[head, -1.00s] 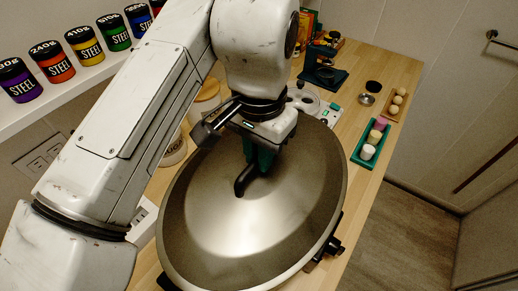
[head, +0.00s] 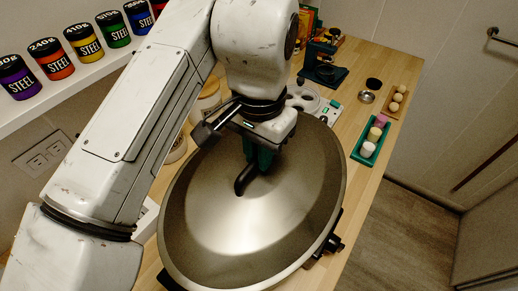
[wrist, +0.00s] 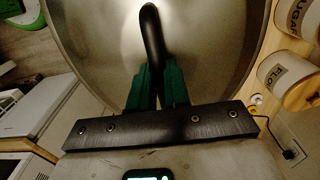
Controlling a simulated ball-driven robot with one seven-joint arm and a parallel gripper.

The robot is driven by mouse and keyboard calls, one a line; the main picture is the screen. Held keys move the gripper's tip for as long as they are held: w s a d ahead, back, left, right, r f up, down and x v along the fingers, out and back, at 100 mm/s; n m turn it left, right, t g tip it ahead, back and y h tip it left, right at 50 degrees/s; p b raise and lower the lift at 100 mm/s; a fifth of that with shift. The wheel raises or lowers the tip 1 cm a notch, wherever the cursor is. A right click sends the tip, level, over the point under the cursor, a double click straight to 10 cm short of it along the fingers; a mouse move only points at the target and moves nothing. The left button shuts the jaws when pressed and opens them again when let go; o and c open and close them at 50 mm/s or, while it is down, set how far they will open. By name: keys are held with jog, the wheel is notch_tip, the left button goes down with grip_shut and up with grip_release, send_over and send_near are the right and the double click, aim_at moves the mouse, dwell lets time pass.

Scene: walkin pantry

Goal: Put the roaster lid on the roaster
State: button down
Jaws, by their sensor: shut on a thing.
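The roaster lid (head: 285,215) is a large, round, shiny grey dome with a black curved handle (head: 243,180). My gripper (head: 258,160) is shut on that handle, its green fingers on either side of it in the wrist view (wrist: 157,85). The lid (wrist: 210,50) hides most of the roaster. Only black side parts of the roaster show, a handle (head: 325,247) past the lid's right rim and a bit at the lower left. I cannot tell whether the lid's rim touches the roaster.
The wooden counter (head: 365,62) runs to the back. A green tray (head: 371,145) with small round items lies to the right. A green-based machine (head: 322,70) stands behind. Canisters (head: 205,100) stand left of the lid. A shelf (head: 75,85) with colored jars is at upper left.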

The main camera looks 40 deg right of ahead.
jog(key=shift+f, duration=0.2)
dwell(0.5)
jog(key=c, duration=1)
grip_release()
notch_tip(320, 180, up, 10)
jog(key=p, duration=0.7)
jog(key=shift+f+p, duration=0.2)
jog(key=shift+p, duration=0.15)
jog(key=shift+r, duration=0.55)
